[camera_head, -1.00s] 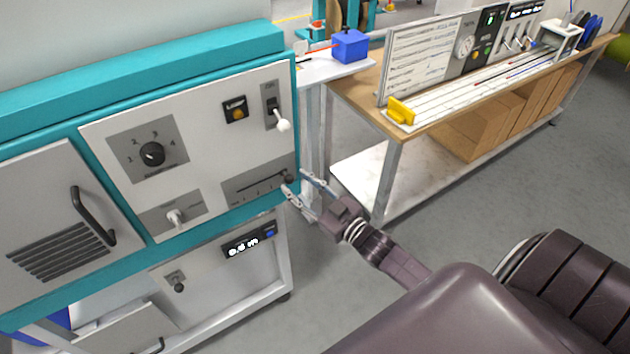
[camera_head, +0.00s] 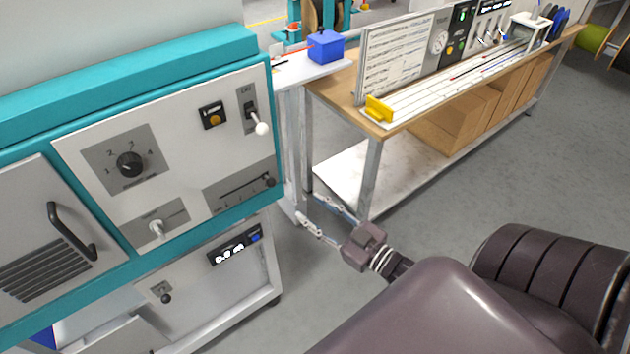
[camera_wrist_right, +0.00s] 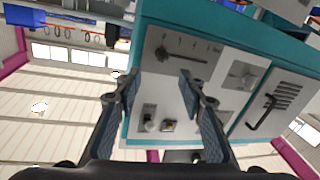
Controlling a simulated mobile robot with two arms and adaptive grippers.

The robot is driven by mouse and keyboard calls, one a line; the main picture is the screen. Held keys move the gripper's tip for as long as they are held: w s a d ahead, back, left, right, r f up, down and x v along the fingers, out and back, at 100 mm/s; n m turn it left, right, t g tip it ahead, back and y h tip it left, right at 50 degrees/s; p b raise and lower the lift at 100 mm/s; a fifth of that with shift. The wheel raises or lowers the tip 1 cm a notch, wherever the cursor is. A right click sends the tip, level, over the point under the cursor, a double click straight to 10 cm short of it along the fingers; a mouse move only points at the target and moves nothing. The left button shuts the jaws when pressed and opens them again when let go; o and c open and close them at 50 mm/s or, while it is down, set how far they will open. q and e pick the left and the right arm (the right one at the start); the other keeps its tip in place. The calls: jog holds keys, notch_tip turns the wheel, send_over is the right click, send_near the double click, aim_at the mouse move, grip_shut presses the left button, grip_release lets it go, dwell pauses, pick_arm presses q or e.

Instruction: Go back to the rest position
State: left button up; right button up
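My right gripper (camera_head: 308,212) is open and empty in the head view. It hangs in free space just right of the teal and grey control cabinet, apart from the panel. In the right wrist view its two fingers (camera_wrist_right: 160,85) stand wide apart with nothing between them, and the cabinet panel (camera_wrist_right: 215,65) shows beyond them. The slider (camera_head: 270,182) on the panel is at the right end of its slot. My left gripper is not in view.
The cabinet (camera_head: 150,60) fills the left side, with a dial (camera_head: 131,165), a toggle lever (camera_head: 261,128) and a door handle (camera_head: 70,232). A wooden workbench (camera_head: 335,92) stands behind the gripper. A blue box (camera_head: 326,47) sits at the back. Grey floor (camera_head: 440,195) lies open at the right.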

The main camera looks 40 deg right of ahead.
jog(key=s+f+m+g+h+b, duration=0.1)
jog(key=s+f+g, duration=0.25)
jog(key=f, duration=0.85)
jog(key=s+f+m+g+h, duration=0.15)
jog(key=s+f, duration=0.35)
jog(key=f, duration=0.6)
jog(key=s+f+g+h+b, duration=0.1)
jog(key=s+f+g, duration=0.25)
jog(key=f, duration=0.85)
jog(key=s+a+f+g, duration=0.4)
jog(key=s+f, duration=0.4)
jog(key=s, duration=0.5)
jog(key=s+a+f+g, duration=0.4)
jog(key=s+f, duration=0.5)
jog(key=s, duration=0.3)
jog(key=shift+s+b, duration=0.4)
jog(key=shift+n, duration=0.25)
